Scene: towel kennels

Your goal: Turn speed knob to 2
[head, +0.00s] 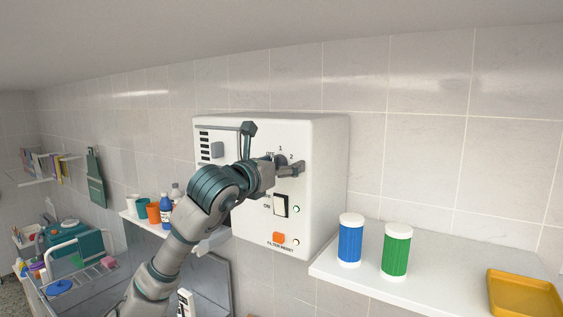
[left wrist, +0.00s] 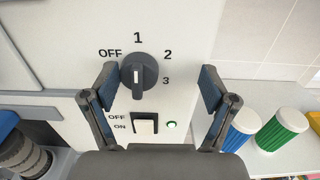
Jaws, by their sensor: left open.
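The speed knob (left wrist: 139,75) is a dark round dial with a raised grip and a white mark, on the front of a white control box. In the head view the knob (head: 282,159) is partly hidden by my gripper. My left gripper (left wrist: 158,84) is open, its fingers apart on either side of the knob, with the knob closer to the left finger. It shows in the head view (head: 274,150). My right gripper is not in view.
Below the knob are an ON/OFF rocker switch (left wrist: 145,124) with a green light and an orange filter-reset button (head: 279,238). Blue (head: 350,240) and green (head: 396,250) canisters and a yellow tray (head: 522,294) stand on the right shelf. Cups and bottles stand left.

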